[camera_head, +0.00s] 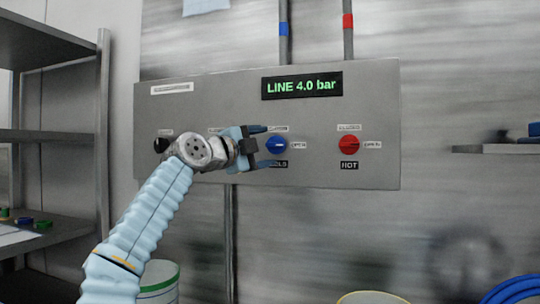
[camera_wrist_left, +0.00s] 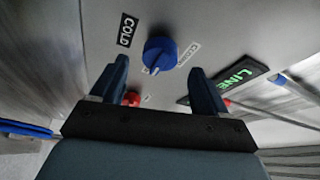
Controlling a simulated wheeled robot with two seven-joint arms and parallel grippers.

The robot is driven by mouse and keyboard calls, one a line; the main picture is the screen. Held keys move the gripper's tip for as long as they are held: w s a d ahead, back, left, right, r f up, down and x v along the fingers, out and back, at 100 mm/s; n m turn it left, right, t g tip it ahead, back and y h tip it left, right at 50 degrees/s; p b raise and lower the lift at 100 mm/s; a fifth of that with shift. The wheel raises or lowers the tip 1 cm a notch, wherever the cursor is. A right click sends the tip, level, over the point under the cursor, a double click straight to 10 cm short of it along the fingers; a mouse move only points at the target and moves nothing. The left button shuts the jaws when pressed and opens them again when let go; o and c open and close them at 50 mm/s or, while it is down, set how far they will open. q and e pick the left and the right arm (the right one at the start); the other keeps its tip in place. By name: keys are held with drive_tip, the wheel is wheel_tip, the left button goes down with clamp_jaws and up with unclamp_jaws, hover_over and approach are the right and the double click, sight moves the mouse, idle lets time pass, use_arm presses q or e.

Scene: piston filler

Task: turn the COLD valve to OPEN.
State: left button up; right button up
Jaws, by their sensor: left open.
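The blue COLD valve knob (camera_head: 277,145) is on the grey panel, with a label above it, an OPEN label to its right and a partly covered COLD label (camera_head: 279,164) below. I cannot tell which way its pointer is set. My left gripper (camera_head: 266,146) is open at the knob, one finger above and one below in the head view. In the left wrist view the knob (camera_wrist_left: 158,52) shows between and just beyond the fingertips (camera_wrist_left: 160,68); I see no clear contact. My right gripper is not in view.
A red HOT knob (camera_head: 349,145) is on the panel to the right. A black knob (camera_head: 161,145) is at the left, beside my arm. The display (camera_head: 301,86) reads LINE 4.0 bar. A shelf rack (camera_head: 103,130) stands at the left.

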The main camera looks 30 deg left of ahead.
use_arm(q)
drive_tip(key=s+a+f+b, duration=0.1)
drive_tip(key=s+b, duration=0.3)
drive_tip(key=s, duration=0.6)
drive_tip(key=shift+a+b, duration=0.25)
drive_tip(key=shift+b, duration=0.15)
